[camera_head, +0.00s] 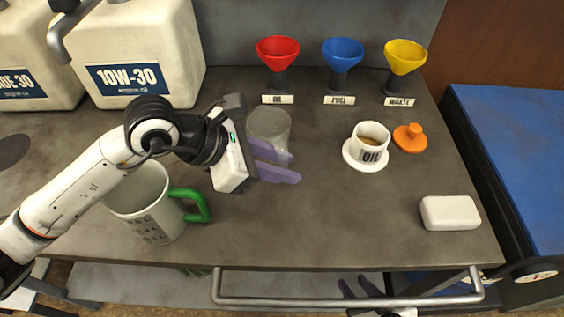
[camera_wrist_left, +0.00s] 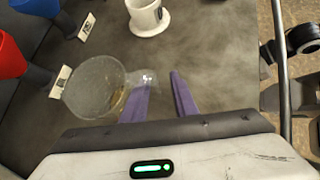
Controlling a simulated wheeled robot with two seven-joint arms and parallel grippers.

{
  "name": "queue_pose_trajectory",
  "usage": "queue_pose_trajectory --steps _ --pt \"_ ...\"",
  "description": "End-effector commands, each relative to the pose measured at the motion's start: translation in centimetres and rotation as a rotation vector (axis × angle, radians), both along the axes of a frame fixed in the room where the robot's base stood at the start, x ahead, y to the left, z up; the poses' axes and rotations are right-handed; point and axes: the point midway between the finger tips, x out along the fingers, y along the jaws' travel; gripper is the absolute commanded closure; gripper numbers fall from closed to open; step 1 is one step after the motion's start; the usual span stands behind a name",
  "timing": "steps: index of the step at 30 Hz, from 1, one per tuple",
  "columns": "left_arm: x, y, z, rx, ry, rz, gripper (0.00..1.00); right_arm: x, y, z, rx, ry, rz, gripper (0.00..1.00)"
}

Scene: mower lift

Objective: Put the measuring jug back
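A large pale measuring jug (camera_head: 146,205) with a green handle (camera_head: 196,204) stands upright near the front left of the bench, partly behind my left arm. A clear, handleless-looking vessel (camera_head: 270,124) stands at the bench's middle; it also shows in the left wrist view (camera_wrist_left: 92,88). My left gripper (camera_head: 284,167) is low over the bench, right of the green handle and just in front of the clear vessel. Its purple fingers (camera_wrist_left: 162,92) are apart with bare bench between them. My right gripper (camera_head: 358,287) is partly seen below the front rail, its dark fingers apart.
Red (camera_head: 278,50), blue (camera_head: 343,52) and yellow (camera_head: 404,58) funnels stand at the back. A white OIL cup (camera_head: 368,143) and an orange lid (camera_head: 409,138) are to the right. A white block (camera_head: 450,213) lies front right. A 10W-30 canister (camera_head: 140,50) stands back left. The front middle is clear.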

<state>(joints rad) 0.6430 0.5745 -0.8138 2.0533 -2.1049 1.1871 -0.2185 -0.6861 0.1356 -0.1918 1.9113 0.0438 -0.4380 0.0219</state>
Motion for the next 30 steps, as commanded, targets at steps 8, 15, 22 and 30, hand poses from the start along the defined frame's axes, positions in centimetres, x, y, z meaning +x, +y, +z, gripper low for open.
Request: queue_pose_trajectory --steps 8,15,22,30 --pt "-1.4 3.7 3.7 0.003 -0.007 0.002 0.74 0.0 0.0 -0.9 0.001 -0.002 -0.001 0.69" --pt "-2.6 6.8 6.9 0.001 -0.005 0.002 0.74 -0.1 0.0 -1.4 -0.002 0.004 0.002 0.69" --pt "-3.2 7.9 8.3 0.001 -0.002 0.001 0.74 0.0 0.0 -1.4 -0.002 0.002 0.003 0.69" --pt "-3.2 7.9 8.4 0.0 -0.002 0.0 0.74 0.0 0.1 -1.3 -0.001 0.0 0.004 0.69"
